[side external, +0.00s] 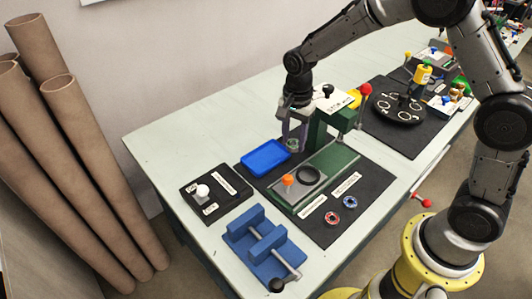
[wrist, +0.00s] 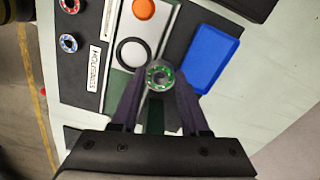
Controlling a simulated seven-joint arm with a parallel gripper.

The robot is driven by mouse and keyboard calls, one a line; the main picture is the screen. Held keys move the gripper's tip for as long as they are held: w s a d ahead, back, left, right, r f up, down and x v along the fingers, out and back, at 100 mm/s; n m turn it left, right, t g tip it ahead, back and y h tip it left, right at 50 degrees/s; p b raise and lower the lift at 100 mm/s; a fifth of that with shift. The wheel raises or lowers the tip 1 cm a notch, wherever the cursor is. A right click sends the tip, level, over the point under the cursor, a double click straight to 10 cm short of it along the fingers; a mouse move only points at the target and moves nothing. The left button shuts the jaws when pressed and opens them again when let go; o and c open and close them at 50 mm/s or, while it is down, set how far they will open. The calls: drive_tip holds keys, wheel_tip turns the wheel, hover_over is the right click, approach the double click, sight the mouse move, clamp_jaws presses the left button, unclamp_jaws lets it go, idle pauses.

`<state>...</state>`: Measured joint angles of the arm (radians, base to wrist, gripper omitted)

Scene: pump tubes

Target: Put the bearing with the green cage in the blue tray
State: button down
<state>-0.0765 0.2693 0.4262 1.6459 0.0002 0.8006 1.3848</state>
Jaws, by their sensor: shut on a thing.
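My gripper (wrist: 160,82) is shut on the bearing with the green cage (wrist: 160,76), which shows between the fingertips in the wrist view. The blue tray (wrist: 211,58) lies to the right of the gripper in that view and looks empty. In the side view, my gripper (side external: 294,140) is just right of the blue tray (side external: 266,157), with the bearing (side external: 292,146) low between its fingers. I cannot tell how high the bearing is above the surface.
A green press (side external: 332,165) with a black ring and an orange knob (side external: 288,180) stands beside the gripper. A red-caged bearing (side external: 350,203) and a blue-caged bearing (side external: 331,218) lie on the dark mat. A blue vise (side external: 262,245) and a switch box (side external: 212,190) stand nearby.

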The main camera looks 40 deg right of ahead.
sight(266, 159)
drive_tip(key=w+f, duration=0.4)
drive_tip(key=w, duration=0.1)
drive_tip(key=w+f, duration=0.2)
drive_tip(key=w, duration=0.1)
drive_tip(key=shift+w+a+f, duration=0.25)
drive_tip(key=shift+a+f, duration=0.05)
drive_tip(key=shift+a, duration=0.05)
drive_tip(key=shift+w+f, duration=0.7)
drive_tip(key=shift+f, duration=1.55)
drive_tip(key=shift+f, duration=0.2)
drive_tip(key=c, duration=0.7)
unclamp_jaws()
drive_tip(key=shift+r, duration=0.1)
